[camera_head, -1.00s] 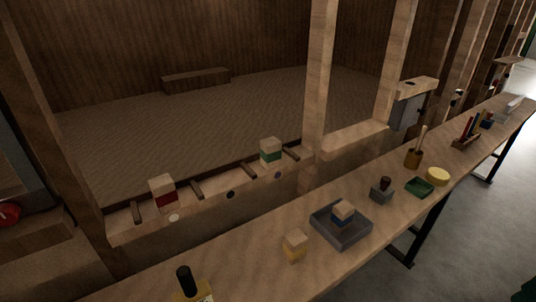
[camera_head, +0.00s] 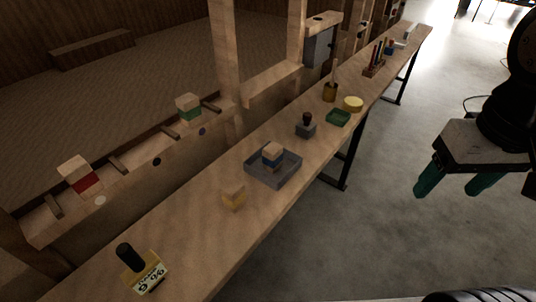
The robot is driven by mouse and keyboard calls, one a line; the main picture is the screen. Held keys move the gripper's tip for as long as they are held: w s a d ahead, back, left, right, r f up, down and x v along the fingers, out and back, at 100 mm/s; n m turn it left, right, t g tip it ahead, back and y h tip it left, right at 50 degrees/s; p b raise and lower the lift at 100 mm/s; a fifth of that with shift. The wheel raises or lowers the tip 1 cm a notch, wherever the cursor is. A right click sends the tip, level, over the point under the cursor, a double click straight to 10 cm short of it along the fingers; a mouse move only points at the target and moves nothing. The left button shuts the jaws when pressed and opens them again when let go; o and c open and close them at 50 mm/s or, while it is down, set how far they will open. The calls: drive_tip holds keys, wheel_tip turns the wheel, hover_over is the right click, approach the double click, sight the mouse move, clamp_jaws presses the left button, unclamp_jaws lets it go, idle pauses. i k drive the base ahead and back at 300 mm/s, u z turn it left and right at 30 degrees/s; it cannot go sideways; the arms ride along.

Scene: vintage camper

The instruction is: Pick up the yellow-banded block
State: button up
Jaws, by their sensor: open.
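The yellow-banded block (camera_head: 234,194) is a small wooden block with a yellow stripe. It stands on the long wooden counter (camera_head: 205,230), just in front of and left of a grey tray. My gripper (camera_head: 452,186) is at the right, over the floor beyond the counter's edge. Its two dark green fingers are apart and point down, with nothing between them. It is well to the right of the block and not touching it.
A blue-banded block (camera_head: 272,154) sits in the grey tray (camera_head: 287,179). A stamp (camera_head: 306,127), green dish (camera_head: 338,118) and yellow disc (camera_head: 353,104) stand farther along. A black-topped yellow item (camera_head: 146,272) is nearer. Red-banded (camera_head: 79,177) and green-banded (camera_head: 189,108) blocks are on a ledge.

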sight(233, 194)
drive_tip(key=z, duration=1.3)
drive_tip(key=k, duration=0.6)
drive_tip(key=u, duration=1.3)
